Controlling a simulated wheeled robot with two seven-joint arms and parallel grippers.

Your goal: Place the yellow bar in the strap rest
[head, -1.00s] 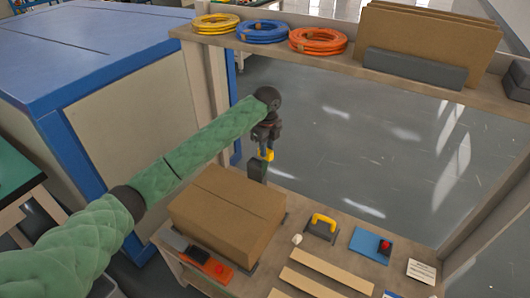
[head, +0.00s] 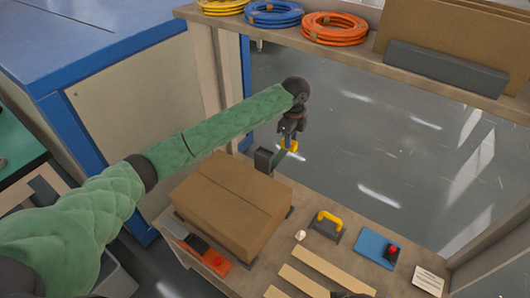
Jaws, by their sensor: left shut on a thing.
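My left gripper (head: 291,137) is shut on the yellow bar (head: 290,146), held at the far edge of the table. Only a small part of the bar shows below the dark fingers. Just left of it and a little lower stands a small dark block (head: 263,160), behind the cardboard box. A short green strip (head: 277,158) shows between the block and the bar; I cannot tell whether it joins them. I cannot make out for sure which thing is the strap rest.
A cardboard box (head: 229,200) stands on the table's left. To its right are a grey block with a yellow handle (head: 329,217), a blue plate with a red knob (head: 375,247) and pale strips (head: 311,279). A shelf above holds coiled cables (head: 334,27).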

